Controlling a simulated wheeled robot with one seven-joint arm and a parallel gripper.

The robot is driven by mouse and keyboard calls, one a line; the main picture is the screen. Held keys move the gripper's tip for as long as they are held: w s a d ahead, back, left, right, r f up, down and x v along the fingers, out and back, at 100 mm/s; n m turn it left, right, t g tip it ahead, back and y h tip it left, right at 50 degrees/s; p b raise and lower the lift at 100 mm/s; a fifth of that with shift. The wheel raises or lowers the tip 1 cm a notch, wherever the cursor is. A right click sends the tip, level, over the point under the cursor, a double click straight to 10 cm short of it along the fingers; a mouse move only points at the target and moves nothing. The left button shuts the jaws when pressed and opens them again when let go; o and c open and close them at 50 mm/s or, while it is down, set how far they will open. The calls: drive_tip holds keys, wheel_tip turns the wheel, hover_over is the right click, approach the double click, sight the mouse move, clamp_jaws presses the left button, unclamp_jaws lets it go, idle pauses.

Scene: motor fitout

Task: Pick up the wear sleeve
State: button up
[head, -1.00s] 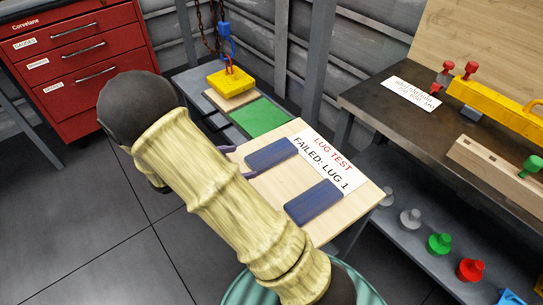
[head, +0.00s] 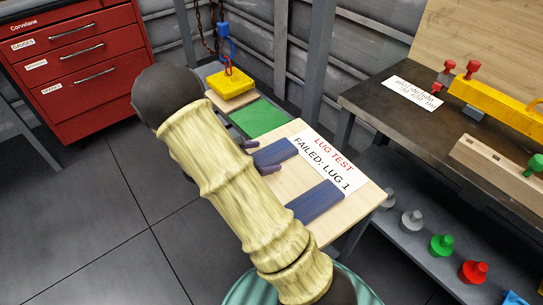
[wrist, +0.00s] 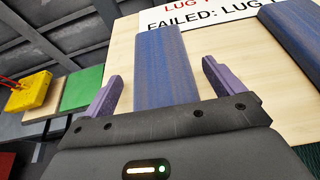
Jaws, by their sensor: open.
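No part in view is marked as the wear sleeve, and I cannot tell which one it is. Two blue bar-shaped pads lie on a pale wooden board (head: 285,186): a left pad (head: 277,152) and a right pad (head: 316,202). My gripper (head: 258,157) is open at the near end of the left pad, partly hidden behind my arm in the head view. In the wrist view its two purple fingers (wrist: 161,90) stand apart on either side of the left pad (wrist: 162,60), with nothing gripped. The right pad (wrist: 295,45) is to the right there.
A white card (head: 327,158) reads "LUG TEST FAILED: LUG 1". A green pad (head: 258,118) and a yellow block (head: 231,91) are beyond the board. At right, a dark bench (head: 385,113) stands above a shelf with grey, green (head: 441,244) and red (head: 473,271) knobs.

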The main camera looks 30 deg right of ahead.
drive_tip(key=shift+w+d+f, duration=0.1)
drive_tip(key=shift+d+f, duration=0.15)
drive_tip(key=shift+d, duration=0.2)
drive_tip(key=shift+d, duration=0.2)
drive_tip(key=shift+c, duration=0.2)
drive_tip(key=shift+a, duration=0.1)
drive_tip(key=c, duration=1.1)
